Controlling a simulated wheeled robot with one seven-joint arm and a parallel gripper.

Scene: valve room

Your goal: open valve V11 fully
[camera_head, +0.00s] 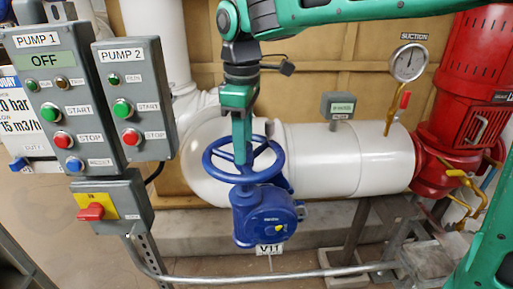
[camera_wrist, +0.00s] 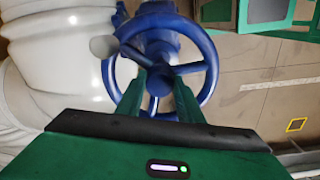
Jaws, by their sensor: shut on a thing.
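Valve V11 has a blue handwheel (camera_head: 272,177) with spokes above a blue valve body (camera_head: 262,222). A small yellow mark shows on the body's front. Its white tag (camera_head: 270,250) hangs below and seems to read V11. My gripper (camera_head: 242,158) reaches down from above onto the left part of the wheel. In the wrist view the handwheel (camera_wrist: 206,58) shows with its hub and spokes. My two green fingers (camera_wrist: 164,80) cross the near rim and are shut on the wheel. The exact contact at the fingertips is partly hidden.
A white pipe (camera_head: 340,160) runs behind the valve, with a suction gauge (camera_head: 408,62) and red pump (camera_head: 470,90) at right. Pump control boxes (camera_head: 135,100) stand at left. A grey conduit (camera_head: 270,277) crosses low in front.

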